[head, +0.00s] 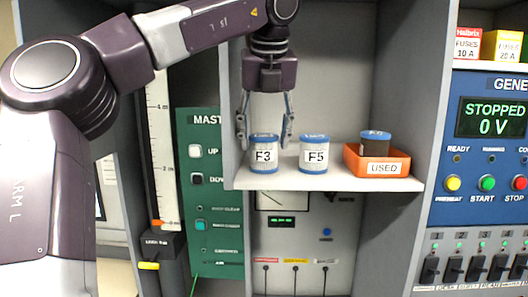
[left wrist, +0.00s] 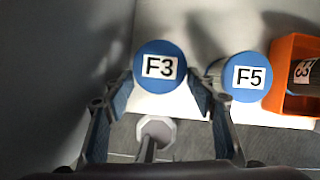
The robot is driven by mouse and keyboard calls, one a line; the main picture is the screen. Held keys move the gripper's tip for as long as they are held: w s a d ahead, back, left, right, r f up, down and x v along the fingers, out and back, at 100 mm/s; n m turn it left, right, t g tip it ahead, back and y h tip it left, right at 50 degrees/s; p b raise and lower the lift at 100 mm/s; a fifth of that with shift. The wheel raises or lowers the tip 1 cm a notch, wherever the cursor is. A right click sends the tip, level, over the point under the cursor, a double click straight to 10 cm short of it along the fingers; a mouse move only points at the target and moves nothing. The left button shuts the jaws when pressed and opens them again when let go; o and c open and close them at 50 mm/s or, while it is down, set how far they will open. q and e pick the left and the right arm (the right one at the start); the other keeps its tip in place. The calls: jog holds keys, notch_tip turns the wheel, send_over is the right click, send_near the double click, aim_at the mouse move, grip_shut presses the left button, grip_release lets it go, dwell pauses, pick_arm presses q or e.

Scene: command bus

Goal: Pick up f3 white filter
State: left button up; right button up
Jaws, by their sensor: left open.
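The F3 filter (head: 264,167) is a white can with a blue lid and an F3 label, upright on the left part of the shelf. Its lid (left wrist: 160,68) shows from above in the left wrist view. My left gripper (head: 265,130) is open and points down, with its fingers on either side of the F3 filter's top. In the left wrist view, the gripper's fingertips (left wrist: 160,85) flank the lid, with the right one close to it. I cannot tell whether they touch. My right gripper is not in view.
The F5 filter (head: 313,165) stands just right of F3, near my right-hand fingertip. An orange USED bin (head: 399,163) with a dark used filter (head: 375,143) sits farther right on the shelf (head: 335,184). A cabinet wall is close on the left.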

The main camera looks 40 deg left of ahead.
aim_at(264, 148)
pick_arm(q)
jog(key=x, duration=0.2)
jog(key=p+x, duration=0.1)
jog(key=shift+w+a+f, duration=0.2)
jog(key=shift+w+a, duration=0.15)
jog(key=shift+a+f, duration=0.1)
jog(key=shift+f, duration=0.05)
jog(key=shift+s, duration=0.1)
jog(key=shift+d, duration=0.3)
jog(key=shift+c, duration=1.1)
jog(key=c, duration=0.5)
jog(key=shift+a, duration=0.1)
jog(key=shift+c, duration=0.6)
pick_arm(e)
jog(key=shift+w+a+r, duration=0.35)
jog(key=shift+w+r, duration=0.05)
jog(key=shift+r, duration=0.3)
